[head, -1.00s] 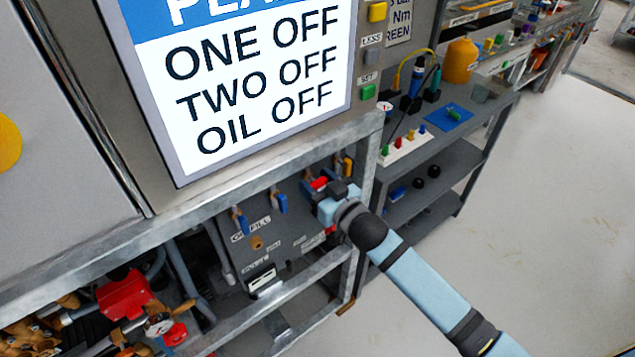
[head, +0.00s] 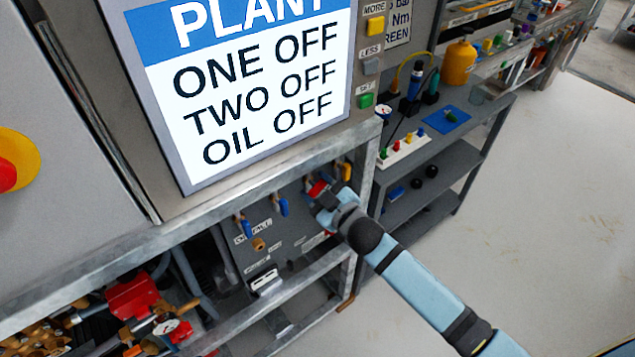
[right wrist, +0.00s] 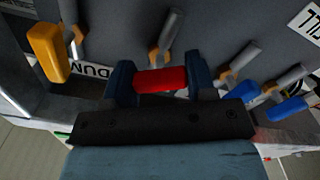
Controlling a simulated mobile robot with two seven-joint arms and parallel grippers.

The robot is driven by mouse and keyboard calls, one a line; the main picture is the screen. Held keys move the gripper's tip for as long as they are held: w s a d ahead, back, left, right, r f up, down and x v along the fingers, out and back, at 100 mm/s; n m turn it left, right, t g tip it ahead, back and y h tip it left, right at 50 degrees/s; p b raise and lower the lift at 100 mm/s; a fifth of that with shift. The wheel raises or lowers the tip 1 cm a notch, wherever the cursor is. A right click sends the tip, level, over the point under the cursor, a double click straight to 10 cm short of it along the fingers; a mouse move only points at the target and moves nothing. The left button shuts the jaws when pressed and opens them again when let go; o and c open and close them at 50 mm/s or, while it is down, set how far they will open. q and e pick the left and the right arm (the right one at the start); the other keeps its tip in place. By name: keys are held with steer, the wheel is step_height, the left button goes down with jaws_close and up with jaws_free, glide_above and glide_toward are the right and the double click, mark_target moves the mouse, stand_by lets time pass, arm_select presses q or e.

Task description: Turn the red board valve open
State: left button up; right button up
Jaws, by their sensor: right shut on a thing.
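The red valve handle (head: 318,189) is on the grey valve board under the big display. My right gripper (head: 326,194) reaches it from the right and is shut on it. In the right wrist view, the red handle (right wrist: 161,79) lies crosswise between the two dark fingers of my right gripper (right wrist: 160,82). A metal stem with a brass-coloured end (right wrist: 165,37) rises just behind it. The gripper hides part of the handle in the head view. My left gripper is not in view.
Blue handles (head: 243,227) (head: 282,206) and a yellow handle (head: 346,171) flank the red one. A metal frame rail (head: 215,188) runs above the board. Shelves (head: 452,160) stand at the right, with open floor (head: 560,190) beyond.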

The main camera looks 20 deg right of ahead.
steer(key=n, duration=0.2)
steer(key=shift+n+p, duration=0.4)
steer(key=n, duration=0.3)
steer(key=shift+n+p, duration=0.3)
steer(key=shift+p, duration=0.05)
steer(key=n, duration=0.5)
steer(key=shift+n, duration=0.4)
steer(key=o, duration=0.9)
steer(key=shift+o, duration=0.2)
steer(key=shift+s, duration=0.1)
